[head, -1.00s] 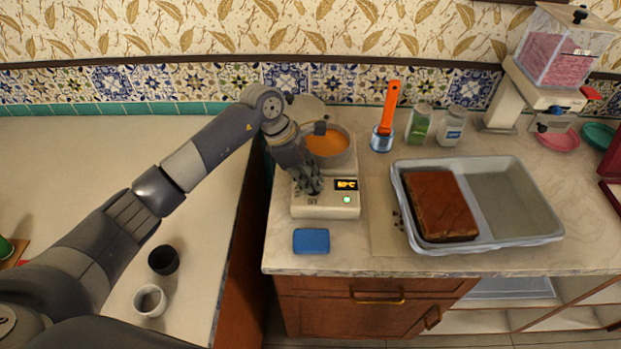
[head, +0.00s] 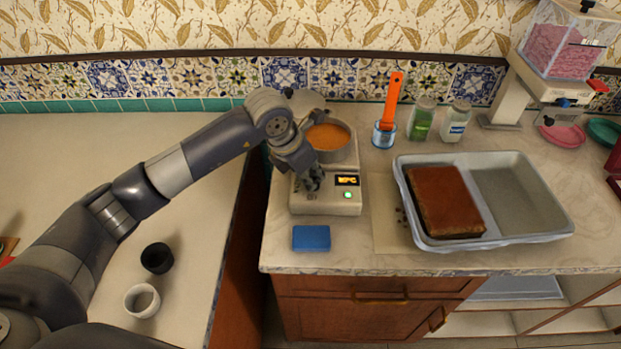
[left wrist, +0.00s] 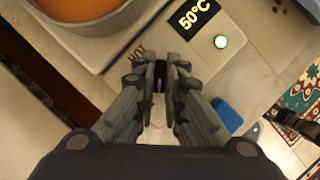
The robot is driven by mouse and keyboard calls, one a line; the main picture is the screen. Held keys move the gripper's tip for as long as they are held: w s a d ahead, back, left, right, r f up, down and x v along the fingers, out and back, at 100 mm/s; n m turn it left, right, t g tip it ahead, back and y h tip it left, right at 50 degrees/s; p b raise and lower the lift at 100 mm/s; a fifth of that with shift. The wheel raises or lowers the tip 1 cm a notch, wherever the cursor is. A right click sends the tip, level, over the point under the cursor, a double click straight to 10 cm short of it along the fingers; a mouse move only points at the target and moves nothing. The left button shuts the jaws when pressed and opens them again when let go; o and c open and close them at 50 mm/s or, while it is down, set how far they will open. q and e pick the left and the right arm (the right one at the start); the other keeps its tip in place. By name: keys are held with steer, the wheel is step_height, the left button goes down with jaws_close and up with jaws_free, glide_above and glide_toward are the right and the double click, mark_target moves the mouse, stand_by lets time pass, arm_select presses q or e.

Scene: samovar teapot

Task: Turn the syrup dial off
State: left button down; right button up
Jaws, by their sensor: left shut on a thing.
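The warmer (head: 326,200) is a cream box with a pan of orange syrup (head: 328,137) on its back part. Its front has a lit display and a green light; the display reads 50°C in the left wrist view (left wrist: 198,18). My left gripper (head: 312,182) is over the left of the front panel, its fingertips shut on the small black dial (left wrist: 160,76). A "HOT" label shows beside the fingertips in the left wrist view. The fingers hide most of the dial, so its setting cannot be read. A dark jointed part at that view's right edge may be my right gripper.
A blue sponge (head: 311,238) lies in front of the warmer. To the right are a brush in a jar (head: 384,133), two shakers and a tray (head: 520,235) with a brown cake block. Two cups stand on the left counter, across a gap.

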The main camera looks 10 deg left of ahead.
arm_select(q)
steer(key=n+y+b, duration=0.1)
steer(key=n+b, duration=0.1)
steer(key=n+t+y+b, duration=0.1)
steer(key=n, duration=0.2)
steer(key=shift+s+d+f+n+b, duration=0.1)
steer(key=shift+d+f+n+b, duration=0.1)
steer(key=shift+n+b, duration=0.15)
steer(key=shift+r+n+y+b, duration=0.15)
steer(key=shift+n+y+b, duration=0.65)
steer(key=shift+n+b, duration=0.9)
steer(key=shift+n+p, duration=0.3)
steer(key=shift+n, duration=0.15)
steer(key=c, duration=1.7)
jaws_free()
steer(key=shift+r, duration=0.15)
steer(key=v, duration=1.1)
steer(key=shift+s+d+r, duration=0.1)
steer(key=shift+d+r, duration=0.1)
steer(key=shift+r, duration=0.15)
